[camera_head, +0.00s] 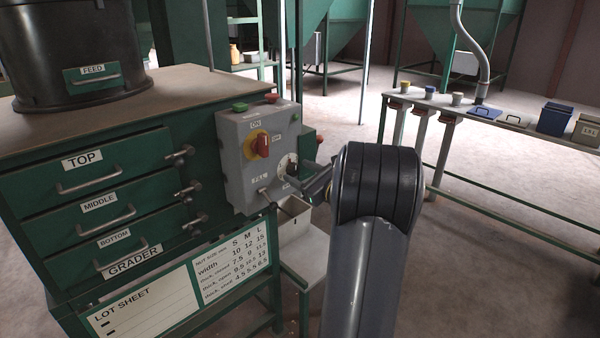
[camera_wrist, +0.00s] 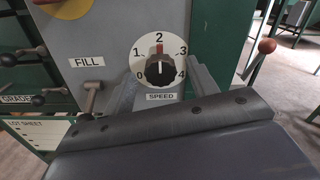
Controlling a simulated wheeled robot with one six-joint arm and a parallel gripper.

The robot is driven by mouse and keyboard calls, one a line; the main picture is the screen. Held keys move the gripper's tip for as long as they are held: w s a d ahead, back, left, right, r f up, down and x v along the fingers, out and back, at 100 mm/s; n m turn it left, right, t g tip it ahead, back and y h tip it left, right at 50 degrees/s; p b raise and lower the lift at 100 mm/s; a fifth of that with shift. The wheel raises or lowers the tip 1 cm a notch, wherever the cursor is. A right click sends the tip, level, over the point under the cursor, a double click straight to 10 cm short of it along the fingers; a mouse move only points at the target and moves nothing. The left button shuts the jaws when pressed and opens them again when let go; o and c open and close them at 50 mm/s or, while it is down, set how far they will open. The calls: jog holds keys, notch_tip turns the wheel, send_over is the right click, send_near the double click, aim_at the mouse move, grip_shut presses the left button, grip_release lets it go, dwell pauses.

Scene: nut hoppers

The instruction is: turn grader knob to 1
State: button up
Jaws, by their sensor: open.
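The grader knob is a black dial knob (camera_wrist: 159,70) on a round white scale marked 0 to 4, above a SPEED label (camera_wrist: 161,97) in the wrist view. Its pointer is up at 2, where a red mark shows. In the head view the dial (camera_head: 287,163) sits low on the right of the grey control box (camera_head: 232,150), partly hidden by my gripper. My gripper (camera_wrist: 163,88) is open, with one finger to the left and one to the right of the knob, at about its lower edge. I cannot tell whether either finger touches it.
A red and yellow rotary switch (camera_head: 262,144) sits above and left of the dial. A FILL lever (camera_wrist: 91,95) is close to the left finger. A red-ball lever (camera_wrist: 267,46) stands to the right. The grader drawers (camera_head: 90,180) are left of the box.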

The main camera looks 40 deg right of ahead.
jog(key=shift+w, duration=0.3)
jog(key=shift+c, duration=0.5)
jog(key=c, duration=0.9)
jog(key=shift+o, duration=0.2)
jog(key=shift+f+b, duration=0.1)
jog(key=shift+b, duration=0.3)
